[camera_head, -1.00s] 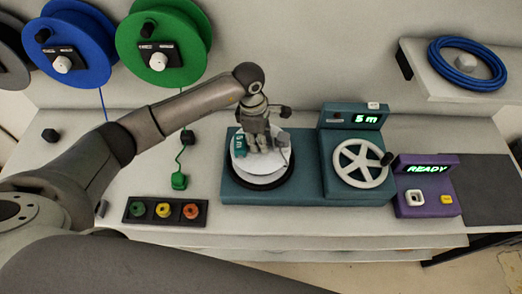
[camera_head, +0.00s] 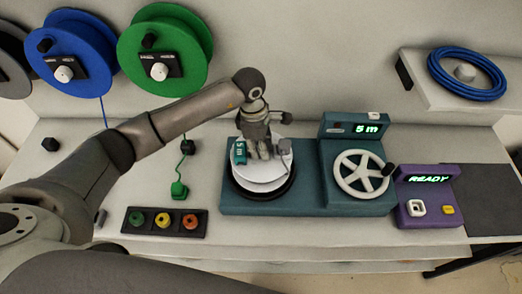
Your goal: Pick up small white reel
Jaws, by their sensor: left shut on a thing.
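The small white reel (camera_head: 262,182) is a white disc with a teal "5 m" tag (camera_head: 240,151) at its left edge. It is over the black round platter (camera_head: 262,199) of the teal winding machine (camera_head: 305,205) and looks slightly raised and tilted. My left gripper (camera_head: 260,155) comes down on the reel's middle from above and is shut on it. The fingertips are partly lost against the reel's hub. My right gripper is not in view.
The machine has a white handwheel (camera_head: 360,174) and a "5 m" display. A purple box (camera_head: 427,197) reading READY stands to its right. A black tray (camera_head: 165,221) with coloured buttons lies front left. Blue (camera_head: 70,45) and green (camera_head: 165,45) spools hang behind.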

